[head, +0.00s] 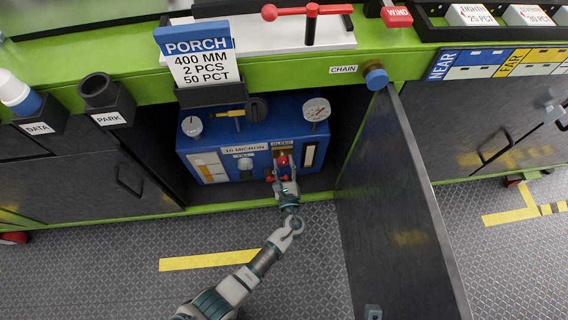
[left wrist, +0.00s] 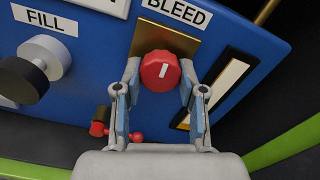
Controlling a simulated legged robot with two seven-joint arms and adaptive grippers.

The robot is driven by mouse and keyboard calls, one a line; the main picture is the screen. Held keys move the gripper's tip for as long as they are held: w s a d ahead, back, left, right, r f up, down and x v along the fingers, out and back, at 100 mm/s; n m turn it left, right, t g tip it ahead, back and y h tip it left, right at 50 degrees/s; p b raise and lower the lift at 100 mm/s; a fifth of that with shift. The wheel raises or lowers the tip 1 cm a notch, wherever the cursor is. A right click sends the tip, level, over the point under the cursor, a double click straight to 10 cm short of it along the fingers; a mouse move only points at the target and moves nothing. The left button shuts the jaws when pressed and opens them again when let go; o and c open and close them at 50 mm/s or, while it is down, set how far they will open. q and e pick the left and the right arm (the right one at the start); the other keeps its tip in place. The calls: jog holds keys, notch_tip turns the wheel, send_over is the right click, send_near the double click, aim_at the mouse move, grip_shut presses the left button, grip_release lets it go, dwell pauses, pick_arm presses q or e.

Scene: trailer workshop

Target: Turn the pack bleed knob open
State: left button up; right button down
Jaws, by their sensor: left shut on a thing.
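The blue pack (head: 228,129) stands inside the open cabinet under the green bench. Its red bleed knob (left wrist: 161,71) sits on a brass plate below the BLEED label, with a white mark that runs slightly tilted on its face. The knob also shows in the head view (head: 283,160), partly covered by my gripper. My left gripper (left wrist: 159,84) has its two fingers on either side of the knob and is shut on it; it also shows in the head view (head: 283,175). My right gripper is not in view.
The FILL knob (left wrist: 24,79) is left of the bleed knob. A small red lever (left wrist: 112,131) is below it. The open cabinet door (head: 395,190) stands right of my arm.

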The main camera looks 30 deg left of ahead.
pick_arm(q)
jog(key=n, duration=0.2)
jog(key=shift+n, duration=0.3)
jog(key=n, duration=1.1)
jog(key=shift+f+n, duration=0.1)
jog(key=shift+n, duration=0.2)
jog(key=shift+s+a+f+n, duration=0.1)
jog(key=shift+n, duration=1.2)
jog(key=shift+f, duration=0.1)
jog(key=o, duration=1)
jog(key=shift+s, duration=0.1)
jog(key=shift+o, duration=0.7)
jog(key=shift+r, duration=0.2)
